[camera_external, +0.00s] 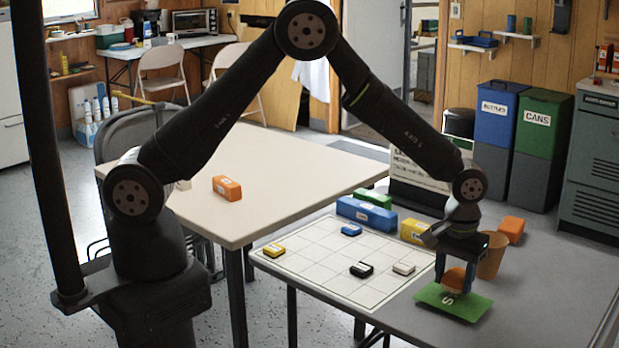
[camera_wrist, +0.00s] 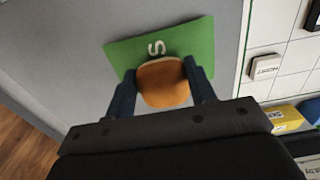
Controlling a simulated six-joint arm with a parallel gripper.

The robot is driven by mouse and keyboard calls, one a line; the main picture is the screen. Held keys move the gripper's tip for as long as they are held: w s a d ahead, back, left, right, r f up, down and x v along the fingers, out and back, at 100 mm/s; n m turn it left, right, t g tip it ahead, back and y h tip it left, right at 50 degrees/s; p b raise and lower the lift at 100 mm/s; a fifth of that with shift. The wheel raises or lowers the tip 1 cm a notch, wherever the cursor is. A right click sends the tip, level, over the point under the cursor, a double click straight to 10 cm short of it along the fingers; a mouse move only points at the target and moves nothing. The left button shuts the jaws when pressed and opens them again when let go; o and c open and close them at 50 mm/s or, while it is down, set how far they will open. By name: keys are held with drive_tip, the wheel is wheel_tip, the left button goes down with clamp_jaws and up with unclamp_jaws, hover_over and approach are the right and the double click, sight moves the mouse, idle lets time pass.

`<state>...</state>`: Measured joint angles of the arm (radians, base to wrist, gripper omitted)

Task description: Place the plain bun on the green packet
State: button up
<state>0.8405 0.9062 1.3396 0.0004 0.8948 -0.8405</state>
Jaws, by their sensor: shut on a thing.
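The plain bun (camera_wrist: 163,84) is a brown-orange rounded piece between my gripper's two blue fingers. It also shows in the external view (camera_external: 454,280). My gripper (camera_external: 455,286) is shut on the bun and points down over the green packet. The green packet (camera_external: 470,307) is a flat green sheet with a white letter S, lying on the grey table. It also shows in the wrist view (camera_wrist: 195,42). The bun covers part of the packet; whether it touches it, I cannot tell.
A brown cup (camera_external: 493,256) stands close behind my gripper, with an orange block (camera_external: 511,230) beyond it. A white gridded board (camera_external: 310,262) with several small blocks lies to the left. Yellow (camera_external: 414,231) and blue (camera_external: 366,214) boxes stand behind it. The table right of the packet is clear.

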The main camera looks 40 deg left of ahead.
sight(454, 274)
drive_tip(key=shift+f, duration=0.7)
drive_tip(key=shift+f, duration=0.1)
drive_tip(key=o, duration=1)
drive_tip(key=shift+f, duration=0.1)
wheel_tip(454, 274, up, 12)
drive_tip(key=shift+r, duration=0.2)
drive_tip(key=shift+f, duration=0.1)
wheel_tip(454, 274, down, 12)
drive_tip(key=shift+f, duration=0.15)
drive_tip(key=shift+r, duration=2.2)
